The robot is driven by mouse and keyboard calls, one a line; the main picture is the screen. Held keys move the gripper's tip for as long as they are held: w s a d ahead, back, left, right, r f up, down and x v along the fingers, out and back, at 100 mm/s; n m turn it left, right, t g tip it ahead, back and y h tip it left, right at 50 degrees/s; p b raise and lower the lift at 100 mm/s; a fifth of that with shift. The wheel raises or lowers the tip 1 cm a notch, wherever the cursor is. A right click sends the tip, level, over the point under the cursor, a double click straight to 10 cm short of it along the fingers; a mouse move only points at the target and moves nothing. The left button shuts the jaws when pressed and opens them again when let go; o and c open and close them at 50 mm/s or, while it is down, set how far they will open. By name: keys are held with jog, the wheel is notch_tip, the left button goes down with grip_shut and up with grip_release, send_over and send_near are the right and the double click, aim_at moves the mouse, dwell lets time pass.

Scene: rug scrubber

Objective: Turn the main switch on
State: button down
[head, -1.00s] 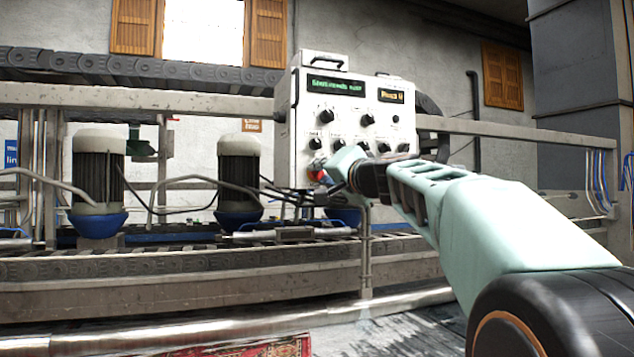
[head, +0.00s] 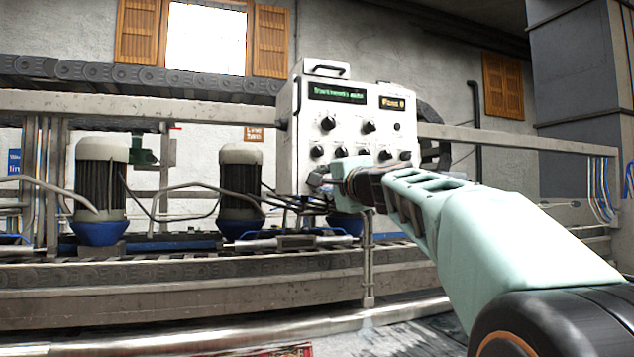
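No switch can be read as the main switch, and the lower front of the box is partly hidden behind my arm and gripper. My gripper (head: 318,180) is at the lower left part of that front. It is small and partly hidden by my own wrist, so I cannot tell whether it touches the box or whether its fingers are open or shut.
A metal rail (head: 515,140) runs to both sides of the box. Two motors with blue bases (head: 100,180) (head: 240,180) and loose cables stand left of it, above a roller conveyor (head: 180,268). A grey pillar (head: 570,100) stands at the right.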

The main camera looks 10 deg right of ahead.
dwell(0.3)
jog(key=c, duration=1.7)
grip_release()
jog(key=shift+o, duration=0.2)
